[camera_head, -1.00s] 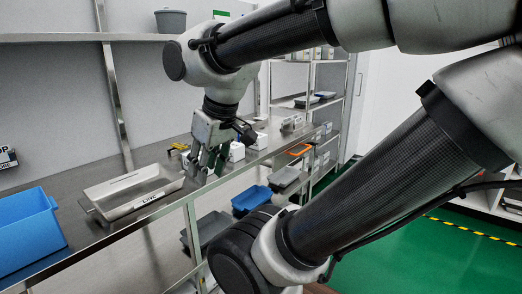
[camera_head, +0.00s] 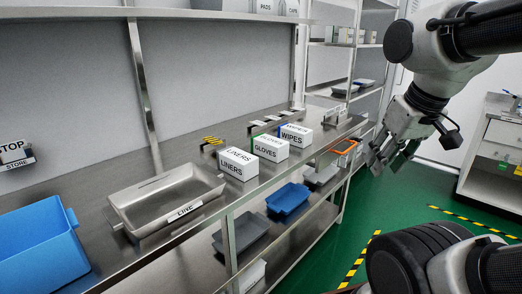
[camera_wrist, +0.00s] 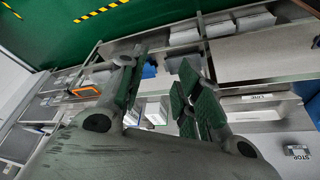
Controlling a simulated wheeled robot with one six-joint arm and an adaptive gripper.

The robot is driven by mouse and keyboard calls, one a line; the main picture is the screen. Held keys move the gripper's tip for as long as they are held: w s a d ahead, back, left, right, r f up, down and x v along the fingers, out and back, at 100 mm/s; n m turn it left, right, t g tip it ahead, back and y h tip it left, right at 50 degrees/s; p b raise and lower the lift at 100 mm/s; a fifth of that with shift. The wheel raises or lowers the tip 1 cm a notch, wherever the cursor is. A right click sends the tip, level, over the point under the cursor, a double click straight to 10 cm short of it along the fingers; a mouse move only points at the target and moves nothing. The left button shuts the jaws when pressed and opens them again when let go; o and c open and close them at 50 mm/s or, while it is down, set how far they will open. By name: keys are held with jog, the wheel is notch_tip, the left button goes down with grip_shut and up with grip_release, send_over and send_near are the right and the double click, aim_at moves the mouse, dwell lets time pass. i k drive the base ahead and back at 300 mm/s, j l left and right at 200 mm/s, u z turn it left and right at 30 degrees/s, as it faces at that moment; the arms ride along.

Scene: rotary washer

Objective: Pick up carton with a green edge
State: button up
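The carton with a green edge, marked GLOVES (camera_head: 270,148), stands upright on the steel shelf top in the head view. It sits between a white carton marked LINERS (camera_head: 238,164) and a blue-edged carton marked WIPES (camera_head: 296,135). My gripper (camera_head: 383,158) is to the right of the cartons, out past the shelf's front edge, apart from all of them. In the wrist view my gripper (camera_wrist: 157,82) has its fingers spread with nothing between them.
An orange-framed item (camera_head: 344,147) is near the far end. Blue (camera_head: 288,199) and grey (camera_head: 242,231) bins fill the lower shelf.

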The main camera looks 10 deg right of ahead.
aim_at(275, 149)
jog(key=i+l, duration=0.45)
jog(key=l, duration=0.15)
jog(key=i+l, duration=0.5)
jog(key=l, duration=0.1)
